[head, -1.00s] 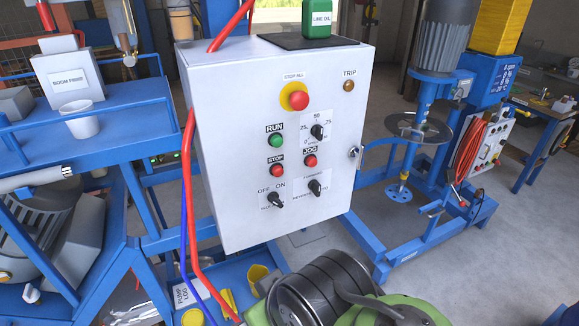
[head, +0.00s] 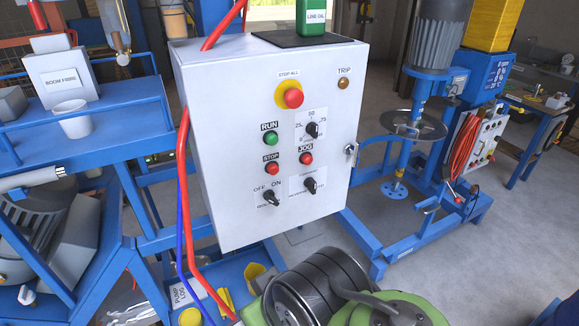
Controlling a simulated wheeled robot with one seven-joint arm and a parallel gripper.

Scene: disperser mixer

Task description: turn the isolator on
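The isolator (head: 269,198) is a small black rotary knob at the lower left of the white control box (head: 225,215). OFF is printed at its upper left and ON at its upper right. Its handle slants from upper left to lower right, in line with the OFF side; the small label under it is hard to read. Dark and green links of my arm show at the bottom of the head view, in front of and below the box. My gripper's fingers are not in view, and nothing touches the knob.
A similar black selector (head: 310,185) sits just right of the isolator. Above are the red STOP button (head: 272,169), green RUN button (head: 270,138) and red STOP ALL button (head: 292,95). A red hose (head: 187,230) runs down the box's left edge. A blue frame (head: 110,150) stands left.

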